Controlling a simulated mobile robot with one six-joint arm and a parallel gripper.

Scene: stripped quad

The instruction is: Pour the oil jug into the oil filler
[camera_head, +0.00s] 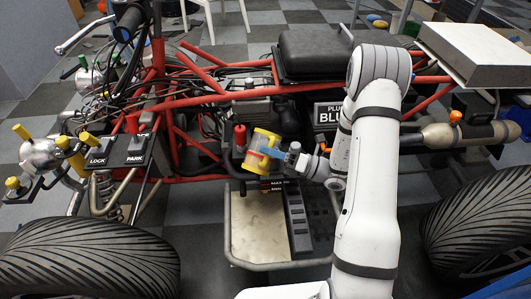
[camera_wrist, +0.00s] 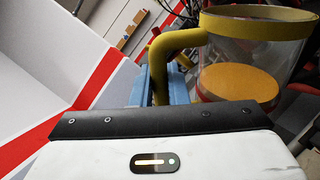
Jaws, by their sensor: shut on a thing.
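The oil jug (camera_head: 258,146) has a clear body with yellow at its rim and lower end. It is held in front of the quad's engine and leans slightly in the head view. In the wrist view the jug (camera_wrist: 255,22) shows its yellow rim, a thick yellow handle (camera_wrist: 178,42) and a yellow-orange disc low inside; I cannot tell whether that is oil or the base. My gripper (camera_head: 277,153) has blue fingers shut on the handle. A red-capped upright part (camera_head: 240,137) stands just left of the jug; I cannot tell whether it is the oil filler.
The quad's red frame (camera_head: 170,98) surrounds the engine area. LOCK and PARK levers (camera_head: 135,145) stand at left. A MAX/MIN label and a metal footplate (camera_head: 258,225) lie below the jug. Large tyres (camera_head: 85,262) flank the front. An exhaust (camera_head: 460,133) extends at right.

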